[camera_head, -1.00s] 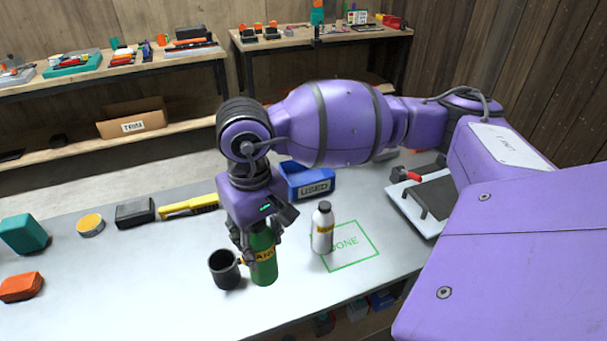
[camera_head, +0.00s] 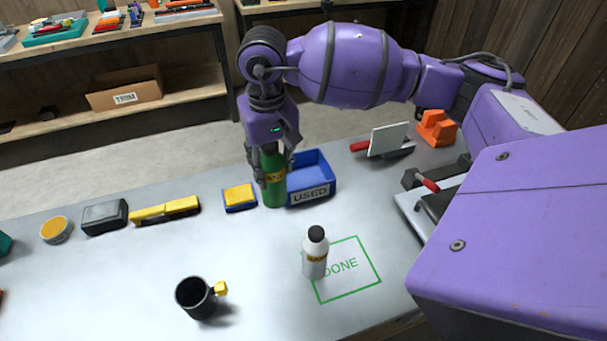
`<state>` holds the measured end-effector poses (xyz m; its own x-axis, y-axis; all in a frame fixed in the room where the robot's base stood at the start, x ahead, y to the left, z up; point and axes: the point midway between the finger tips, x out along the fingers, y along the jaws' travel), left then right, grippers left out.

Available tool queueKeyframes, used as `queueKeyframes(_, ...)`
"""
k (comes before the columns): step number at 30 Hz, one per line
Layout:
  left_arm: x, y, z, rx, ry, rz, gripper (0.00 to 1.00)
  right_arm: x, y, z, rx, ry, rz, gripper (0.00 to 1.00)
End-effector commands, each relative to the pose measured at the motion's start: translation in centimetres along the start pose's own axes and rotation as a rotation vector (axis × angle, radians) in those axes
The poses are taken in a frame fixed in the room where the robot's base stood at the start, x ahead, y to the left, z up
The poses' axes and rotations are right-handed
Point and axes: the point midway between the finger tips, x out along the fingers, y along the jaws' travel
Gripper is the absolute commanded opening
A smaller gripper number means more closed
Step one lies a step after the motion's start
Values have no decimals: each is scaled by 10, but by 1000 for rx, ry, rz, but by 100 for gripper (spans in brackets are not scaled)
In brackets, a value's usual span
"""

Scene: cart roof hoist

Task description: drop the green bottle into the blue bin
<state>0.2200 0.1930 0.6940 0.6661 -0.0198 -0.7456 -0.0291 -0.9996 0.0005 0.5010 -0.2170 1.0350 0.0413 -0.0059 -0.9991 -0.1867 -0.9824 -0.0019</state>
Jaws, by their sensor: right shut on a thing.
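The green bottle (camera_head: 274,194) is upright in my right gripper (camera_head: 272,168), which is shut on it from above. The bottle has a yellow label band partly covered by the fingers. The blue bin (camera_head: 311,194), marked USED, stands on the bench just right of the bottle. The bottle overlaps the bin's left side in the picture and appears beside or in front of it, not inside. How high the bottle is above the bench is hard to tell. My left gripper is not in view.
A white bottle (camera_head: 315,256) stands by the green DONE square (camera_head: 347,287). A black mug (camera_head: 196,298) is at the front. The bench between mug and bin is clear.

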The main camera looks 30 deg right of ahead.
Motion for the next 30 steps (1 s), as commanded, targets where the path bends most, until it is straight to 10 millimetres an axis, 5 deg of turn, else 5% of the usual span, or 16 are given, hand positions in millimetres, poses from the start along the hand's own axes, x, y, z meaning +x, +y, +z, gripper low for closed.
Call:
queueKeyframes(4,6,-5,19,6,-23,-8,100,26,46,-65,175,-9,8,15)
queueKeyframes(10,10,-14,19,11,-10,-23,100,44,107,-116,355,-23,14,15)
queueKeyframes(16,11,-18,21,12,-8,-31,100,52,136,-131,429,-34,15,15)
queueKeyframes(30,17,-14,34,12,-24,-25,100,94,137,-130,431,-36,16,15)
